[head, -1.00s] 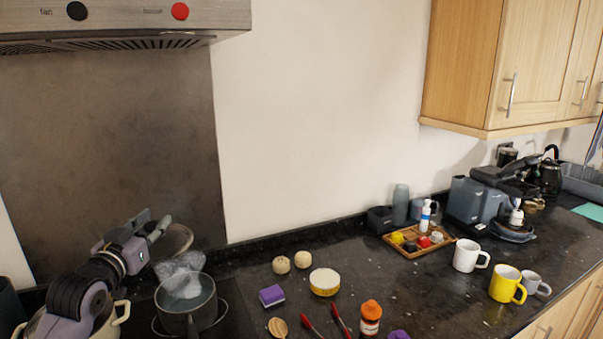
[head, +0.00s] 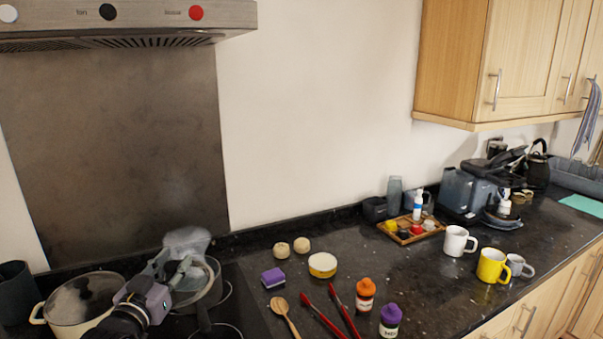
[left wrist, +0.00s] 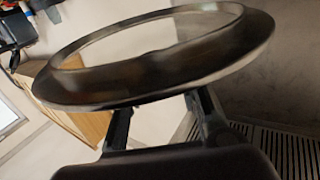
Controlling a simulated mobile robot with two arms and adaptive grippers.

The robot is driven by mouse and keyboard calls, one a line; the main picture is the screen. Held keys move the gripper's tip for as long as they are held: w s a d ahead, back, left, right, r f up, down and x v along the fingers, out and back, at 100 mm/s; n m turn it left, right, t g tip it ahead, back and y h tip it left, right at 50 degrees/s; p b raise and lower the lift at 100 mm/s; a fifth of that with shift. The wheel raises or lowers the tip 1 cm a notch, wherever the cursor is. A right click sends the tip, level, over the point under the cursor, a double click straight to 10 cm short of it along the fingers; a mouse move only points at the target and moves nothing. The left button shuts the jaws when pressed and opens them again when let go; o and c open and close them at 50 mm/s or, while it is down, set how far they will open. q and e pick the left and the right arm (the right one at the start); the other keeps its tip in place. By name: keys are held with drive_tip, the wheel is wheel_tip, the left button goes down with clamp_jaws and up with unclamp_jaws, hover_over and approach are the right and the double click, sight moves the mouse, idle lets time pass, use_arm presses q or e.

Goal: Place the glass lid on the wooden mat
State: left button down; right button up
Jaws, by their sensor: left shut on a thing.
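The round glass lid (left wrist: 215,65) with a dark rim fills the upper part of the left wrist view, tilted. My left gripper (left wrist: 160,112) is shut on it at its near edge. In the head view my left gripper (head: 180,272) is in front of the grey saucepan (head: 213,290) on the hob, overlapping it; the lid is hard to make out there against pan and steam. I cannot make out a wooden mat in either view. My right gripper is not in view.
A cream pot (head: 80,305) stands left of the arm. A wooden tray (head: 405,241) with small items and several mugs stand further right.

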use_arm(q)
drive_tip(key=s+d+f+b, duration=0.1)
drive_tip(key=s+d+f, duration=0.5)
drive_tip(key=s+f, duration=0.25)
drive_tip(key=s+d+f+y, duration=0.1)
drive_tip(key=s+f, duration=0.1)
drive_tip(key=s, duration=0.7)
drive_tip(key=s+d+f+n, duration=0.1)
drive_tip(key=s+f, duration=0.1)
drive_tip(key=s, duration=0.6)
drive_tip(key=shift+s+y+b, duration=0.4)
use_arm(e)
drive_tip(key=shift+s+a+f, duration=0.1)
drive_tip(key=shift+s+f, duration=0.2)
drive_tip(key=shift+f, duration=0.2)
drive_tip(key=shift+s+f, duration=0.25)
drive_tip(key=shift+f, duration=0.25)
